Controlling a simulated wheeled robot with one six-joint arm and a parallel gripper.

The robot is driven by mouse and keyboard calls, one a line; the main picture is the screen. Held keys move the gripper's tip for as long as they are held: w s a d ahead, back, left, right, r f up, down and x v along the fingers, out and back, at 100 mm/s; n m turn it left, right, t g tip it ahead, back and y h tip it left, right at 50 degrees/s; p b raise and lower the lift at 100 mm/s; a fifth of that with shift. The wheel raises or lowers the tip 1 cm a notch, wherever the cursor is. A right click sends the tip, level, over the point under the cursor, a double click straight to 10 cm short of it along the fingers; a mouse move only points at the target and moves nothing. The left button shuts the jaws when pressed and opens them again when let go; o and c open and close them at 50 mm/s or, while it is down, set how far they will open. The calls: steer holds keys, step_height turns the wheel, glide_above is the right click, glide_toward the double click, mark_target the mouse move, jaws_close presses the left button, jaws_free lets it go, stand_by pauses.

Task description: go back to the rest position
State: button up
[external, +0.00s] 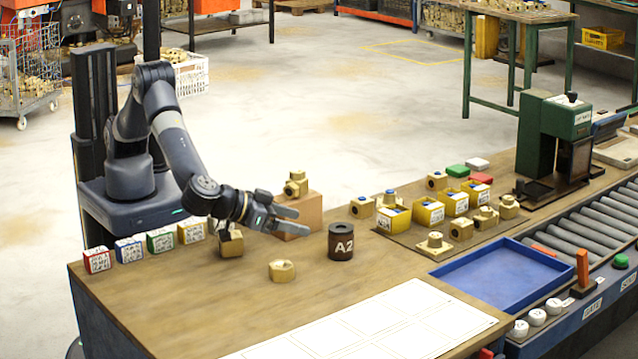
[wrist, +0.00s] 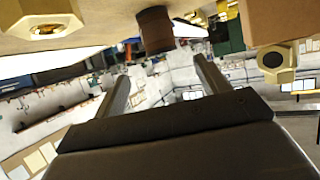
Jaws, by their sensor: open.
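My gripper (external: 285,219) is open and empty. It reaches to the right above the wooden bench (external: 180,300), with clear air between its fingers. In the wrist view the two fingers of my gripper (wrist: 158,85) stand wide apart with nothing between them, and the picture is upside down. A dark brown cylinder marked A2 (external: 341,242) stands to the right of the fingers. A brass hex piece (external: 282,270) lies on the bench in front of the gripper. A brass fitting (external: 296,184) sits on a cardboard-coloured block (external: 304,212) behind the gripper.
Yellow boxes (external: 428,211) and brass parts stand at right. A blue tray (external: 500,275), roller conveyor (external: 590,225) and green press (external: 545,140) lie further right. White sheets (external: 380,325) cover the front.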

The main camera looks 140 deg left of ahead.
mark_target(335, 228)
steer(key=shift+v, duration=0.9)
steer(key=shift+a, duration=0.1)
steer(key=p+x, duration=0.1)
steer(key=x, duration=1)
steer(key=shift+a+f, duration=0.15)
steer(key=shift+w+a, duration=0.2)
steer(key=shift+a, duration=0.05)
steer(key=shift+s+r, duration=0.1)
steer(key=shift+r, duration=1.7)
steer(key=shift+f, duration=0.15)
